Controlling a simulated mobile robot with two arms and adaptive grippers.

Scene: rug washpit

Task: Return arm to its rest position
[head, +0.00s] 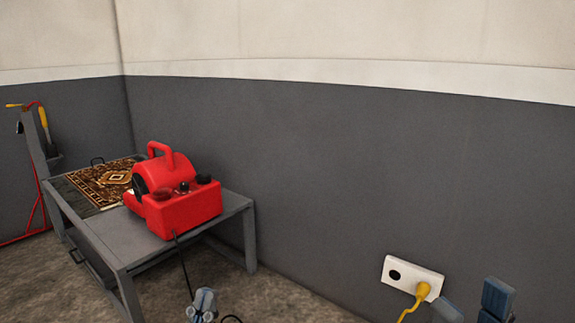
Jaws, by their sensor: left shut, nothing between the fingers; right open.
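My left gripper (203,303) shows at the bottom edge, left of centre, shut and empty. It is in front of the floor, to the right of the grey table. My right gripper (473,302) shows at the bottom right with its two blue-grey fingers apart and nothing between them. It appears just right of a yellow plug (422,291) in the picture; I cannot tell the distance between them. Most of both arms is out of view.
A red blower (182,200) and a patterned rug (105,181) rest on a grey table (112,240). A black cable (183,268) hangs from the blower. A white wall socket (396,273) holds the yellow plug; its left outlet is empty. Bare floor lies right of the table.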

